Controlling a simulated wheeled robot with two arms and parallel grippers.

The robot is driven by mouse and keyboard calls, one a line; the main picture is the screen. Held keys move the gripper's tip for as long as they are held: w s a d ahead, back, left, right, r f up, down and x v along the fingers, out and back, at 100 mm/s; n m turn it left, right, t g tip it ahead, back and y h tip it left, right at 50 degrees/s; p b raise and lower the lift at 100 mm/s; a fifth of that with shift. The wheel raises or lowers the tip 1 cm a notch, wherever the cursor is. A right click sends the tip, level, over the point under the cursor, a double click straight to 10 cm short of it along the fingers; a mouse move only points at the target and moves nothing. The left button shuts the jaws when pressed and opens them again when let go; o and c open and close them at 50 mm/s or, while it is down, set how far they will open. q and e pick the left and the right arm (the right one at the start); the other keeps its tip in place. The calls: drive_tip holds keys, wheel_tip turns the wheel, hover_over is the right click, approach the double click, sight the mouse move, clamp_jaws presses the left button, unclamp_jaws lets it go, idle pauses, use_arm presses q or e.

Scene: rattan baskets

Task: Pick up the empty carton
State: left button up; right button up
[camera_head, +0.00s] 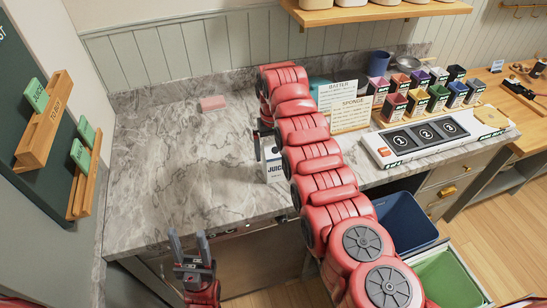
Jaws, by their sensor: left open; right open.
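My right gripper (266,146) hangs down at the carton's top, with a dark finger showing at the carton's upper left. The gripper is open; the arm hides part of it, and I cannot tell whether the fingers touch the carton. My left gripper (188,243) is open and empty, fingers up, in front of the counter and below its edge.
Recipe cards (352,114), several coloured containers (415,102) and a numbered panel (425,136) stand right of my arm. Blue (405,222) and green (447,281) bins are below. The counter's left is clear.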

drive_tip(key=shift+w+f+p, duration=0.1)
drive_tip(key=shift+f+p, duration=0.25)
drive_tip(key=shift+f, duration=1.3)
drive_tip(key=shift+c, duration=0.2)
drive_tip(key=c, duration=1.2)
